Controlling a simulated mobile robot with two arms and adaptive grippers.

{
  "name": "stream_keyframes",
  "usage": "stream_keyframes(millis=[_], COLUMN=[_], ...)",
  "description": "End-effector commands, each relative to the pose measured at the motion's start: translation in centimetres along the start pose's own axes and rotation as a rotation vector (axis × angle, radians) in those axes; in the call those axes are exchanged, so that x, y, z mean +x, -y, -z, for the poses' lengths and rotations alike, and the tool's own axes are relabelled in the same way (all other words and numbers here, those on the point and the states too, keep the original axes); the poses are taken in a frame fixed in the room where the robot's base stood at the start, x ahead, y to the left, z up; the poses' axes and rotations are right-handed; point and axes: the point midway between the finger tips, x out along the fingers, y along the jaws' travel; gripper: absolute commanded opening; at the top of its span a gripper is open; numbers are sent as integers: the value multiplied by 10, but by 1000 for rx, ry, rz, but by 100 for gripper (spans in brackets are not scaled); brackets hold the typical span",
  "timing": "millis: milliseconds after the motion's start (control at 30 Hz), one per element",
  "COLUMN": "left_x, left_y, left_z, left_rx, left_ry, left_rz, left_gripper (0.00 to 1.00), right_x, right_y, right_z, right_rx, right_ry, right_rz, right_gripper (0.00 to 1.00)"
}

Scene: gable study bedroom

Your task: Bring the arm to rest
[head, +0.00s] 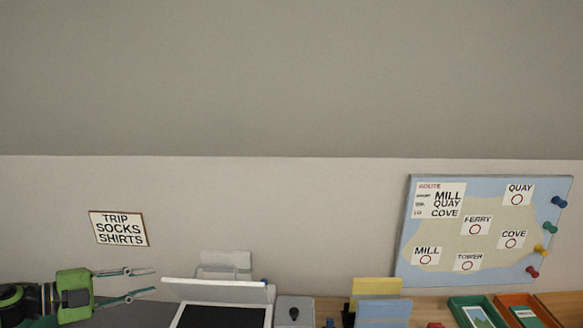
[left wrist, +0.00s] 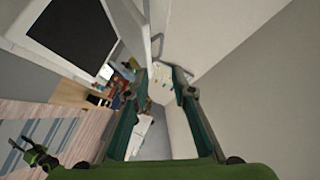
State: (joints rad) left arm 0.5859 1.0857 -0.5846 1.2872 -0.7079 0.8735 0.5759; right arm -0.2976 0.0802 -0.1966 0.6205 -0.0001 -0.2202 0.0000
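My left gripper (head: 154,281) comes in from the lower left of the head view, in front of the pale wall. Its two fingers are apart with nothing between them, and it points right. In the left wrist view its fingers (left wrist: 168,72) also stand apart and hold nothing. A green and black part, which looks like my right gripper (left wrist: 35,154), shows at the lower left of the left wrist view; it is too small and angled to tell its finger state. The right arm does not show in the head view.
A white-framed dark panel (head: 222,317) stands right of my left gripper. A grey box (head: 295,311), yellow and blue holders (head: 383,312), a green tray (head: 459,312) and an orange tray (head: 545,311) line the desk. A map board (head: 407,255) and a sign (head: 118,229) are at the wall.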

Motion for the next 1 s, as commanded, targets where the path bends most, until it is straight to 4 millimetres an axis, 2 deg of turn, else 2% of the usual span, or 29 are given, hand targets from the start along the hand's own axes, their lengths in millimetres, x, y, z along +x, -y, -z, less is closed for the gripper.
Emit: stream_keyframes(millis=[200, 367, 500, 567, 667, 767, 867, 1000], left_x=[45, 79, 100, 103, 100, 90, 74, 43], left_y=[-6, -14, -32, -44, -71, -109, -155, -226], left_z=[20, 39, 55, 58, 62, 65, 73, 98], left_rx=[-48, -137, -294, -375, -520, -677, -839, -1058], left_ry=[11, 53, 153, 214, 333, 469, 613, 814], left_rz=[132, 269, 408, 454, 505, 519, 494, 400], left_gripper=[23, 23, 23, 23, 23, 23, 23, 23], right_x=[0, 0, 0, 0, 0, 0, 0, 0], right_y=[-8, -6, -1, 1, 5, 7, 7, 7], right_z=[2, 0, -3, -2, -2, -1, -2, -2], right_rx=[-3, -3, -3, -3, -2, -2, -2, -2], right_ry=[-3, 0, 3, 2, 2, 1, 1, 2], right_rz=[-9, -7, -1, 2, 6, 8, 9, 8], right_gripper=[40, 40, 40, 40, 40, 40, 40, 40])
